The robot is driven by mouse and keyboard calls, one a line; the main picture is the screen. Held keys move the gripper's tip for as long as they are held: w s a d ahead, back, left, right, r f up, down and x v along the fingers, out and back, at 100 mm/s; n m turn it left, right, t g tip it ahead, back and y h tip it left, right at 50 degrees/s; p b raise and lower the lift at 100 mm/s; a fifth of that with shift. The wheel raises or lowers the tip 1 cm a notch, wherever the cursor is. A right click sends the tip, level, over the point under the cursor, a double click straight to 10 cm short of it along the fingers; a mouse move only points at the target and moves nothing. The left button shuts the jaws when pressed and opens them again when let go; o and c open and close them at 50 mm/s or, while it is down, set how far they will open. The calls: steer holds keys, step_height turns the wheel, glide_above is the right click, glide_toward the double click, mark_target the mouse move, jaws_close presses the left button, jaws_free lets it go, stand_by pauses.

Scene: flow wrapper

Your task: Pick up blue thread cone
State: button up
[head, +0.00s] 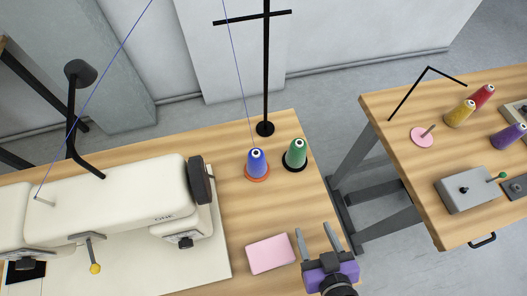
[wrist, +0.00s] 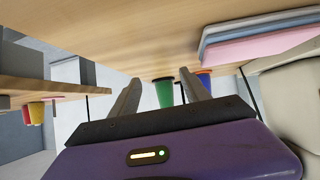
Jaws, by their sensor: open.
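The blue thread cone (head: 257,162) stands upright on an orange-red base on the sewing table in the head view, with a thin blue thread rising from it. In the wrist view, the blue cone (wrist: 205,82) is partly hidden behind a gripper finger. The green thread cone (head: 295,154) stands just to its right on a dark base and also shows in the wrist view (wrist: 164,92) between the fingers. My gripper (head: 317,241) is open and empty near the table's right edge, nearer the camera than the cones and apart from both.
A pink pad (head: 270,254) lies on the table left of my gripper. The sewing machine (head: 110,208) fills the table's left. A black thread stand (head: 266,80) rises behind the cones. A second table (head: 410,120) at right holds red, yellow and purple cones and a grey box.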

mark_target(257, 162)
steer(key=shift+m+h, duration=0.4)
steer(key=shift+h, duration=0.3)
steer(key=w+a, duration=0.4)
steer(key=w, duration=0.1)
steer(key=w+a, duration=0.2)
steer(key=shift+w+r, duration=0.2)
steer(key=shift+r, duration=0.05)
steer(key=shift+m+t+h, duration=0.6)
steer(key=w+a+r, duration=0.1)
steer(key=w+a, duration=0.1)
steer(key=a, duration=0.1)
steer(key=w+a+r, duration=0.1)
steer(key=shift+a+r, duration=0.3)
steer(key=shift+r, duration=0.05)
steer(key=a+r, duration=0.1)
steer(key=w+a+r+m+h, duration=0.1)
steer(key=a, duration=0.1)
steer(key=a+r+m, duration=0.1)
steer(key=r, duration=0.1)
steer(key=shift+w+a+r+t+h, duration=0.1)
steer(key=shift+w+a+t+h, duration=0.15)
steer(key=shift+a+t+h, duration=0.15)
steer(key=shift+p+x, duration=0.4)
steer(key=shift+x, duration=1.1)
steer(key=shift+p+x, duration=0.55)
steer(key=shift+x, duration=1.7)
jaws_close()
